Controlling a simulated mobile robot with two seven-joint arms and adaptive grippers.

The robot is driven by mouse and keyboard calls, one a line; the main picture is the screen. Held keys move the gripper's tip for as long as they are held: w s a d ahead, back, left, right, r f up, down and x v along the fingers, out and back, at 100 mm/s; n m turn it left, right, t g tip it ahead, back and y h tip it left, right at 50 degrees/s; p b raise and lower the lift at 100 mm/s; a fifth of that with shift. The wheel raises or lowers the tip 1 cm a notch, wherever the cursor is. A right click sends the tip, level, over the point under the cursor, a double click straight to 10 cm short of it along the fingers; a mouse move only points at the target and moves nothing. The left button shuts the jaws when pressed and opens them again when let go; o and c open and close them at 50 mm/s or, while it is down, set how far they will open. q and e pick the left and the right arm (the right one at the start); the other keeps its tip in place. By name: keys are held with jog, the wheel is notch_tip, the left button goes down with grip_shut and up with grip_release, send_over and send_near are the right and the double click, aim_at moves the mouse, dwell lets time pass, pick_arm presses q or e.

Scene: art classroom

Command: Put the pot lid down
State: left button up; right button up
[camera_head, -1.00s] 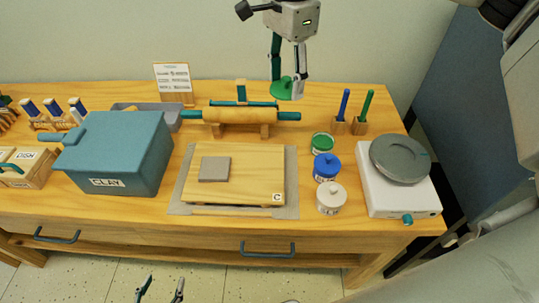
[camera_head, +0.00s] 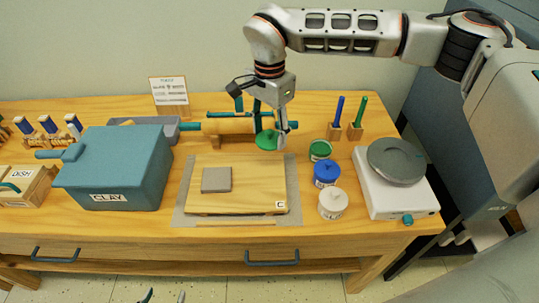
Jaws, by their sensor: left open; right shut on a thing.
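The green pot lid (camera_head: 266,141) is a round disc held by my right gripper (camera_head: 269,128), which is shut on it. The lid is near the right end of the rolling pin, behind the board. I cannot tell whether it touches the table. The green pot (camera_head: 320,150) stands to the right of the lid, with no lid on it. My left gripper (camera_head: 163,297) is open at the bottom edge, in front of the table; only its fingertips show.
The blue pot (camera_head: 326,174) and white pot (camera_head: 333,205) stand lidded in front of the green pot. A wheel (camera_head: 397,161) is at the right. The board (camera_head: 245,203) bears a grey slab (camera_head: 216,180). The CLAY box (camera_head: 118,166) is left. A rolling pin (camera_head: 220,127) lies behind the board.

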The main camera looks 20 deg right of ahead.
aim_at(270, 138)
notch_tip(270, 138, down, 5)
jog(key=shift+r, duration=0.2)
jog(key=shift+f, duration=2.1)
jog(key=shift+f, duration=0.15)
jog(key=o, duration=0.8)
jog(key=shift+r, duration=0.2)
notch_tip(270, 138, up, 12)
